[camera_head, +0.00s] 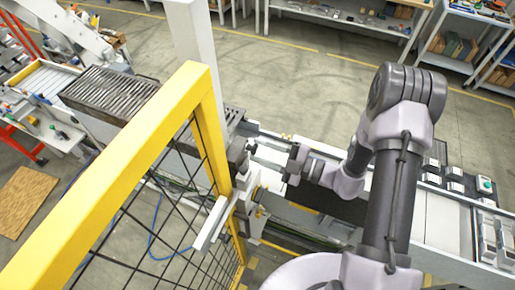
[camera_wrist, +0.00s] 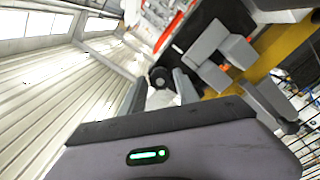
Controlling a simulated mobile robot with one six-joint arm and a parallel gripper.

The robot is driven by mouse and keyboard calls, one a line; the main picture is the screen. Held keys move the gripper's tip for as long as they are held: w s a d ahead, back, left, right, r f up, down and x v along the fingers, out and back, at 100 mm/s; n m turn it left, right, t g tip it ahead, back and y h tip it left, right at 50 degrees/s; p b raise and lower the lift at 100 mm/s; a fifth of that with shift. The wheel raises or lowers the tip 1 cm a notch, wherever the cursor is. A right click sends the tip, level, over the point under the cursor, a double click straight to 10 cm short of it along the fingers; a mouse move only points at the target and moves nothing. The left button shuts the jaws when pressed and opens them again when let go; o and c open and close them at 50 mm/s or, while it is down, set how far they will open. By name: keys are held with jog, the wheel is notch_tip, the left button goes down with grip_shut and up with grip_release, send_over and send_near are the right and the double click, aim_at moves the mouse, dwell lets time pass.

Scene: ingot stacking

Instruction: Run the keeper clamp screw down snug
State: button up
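My gripper (camera_head: 255,153) reaches left from my arm to the machine beside the yellow guard frame. In the wrist view its two dark fingers (camera_wrist: 160,86) stand apart, one on each side of a dark round knob (camera_wrist: 160,77), which looks like the keeper clamp screw's head. The knob fills most of the gap at the fingertips. I cannot tell whether the fingers touch it. In the head view the fingertips are by a grey metal block (camera_head: 238,150), where the screw is too small to make out. How far down the screw sits does not show.
A yellow guard frame (camera_head: 130,165) with black mesh stands close to the left of my gripper. Grey blocks (camera_wrist: 211,52) on a yellow part lie right of the fingers in the wrist view. A slatted grey bed (camera_head: 110,92) lies back left. Open floor (camera_head: 290,85) lies beyond.

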jog(key=shift+d, duration=0.15)
jog(key=v, duration=0.4)
jog(key=shift+s+d, duration=0.2)
jog(key=shift+d, duration=0.1)
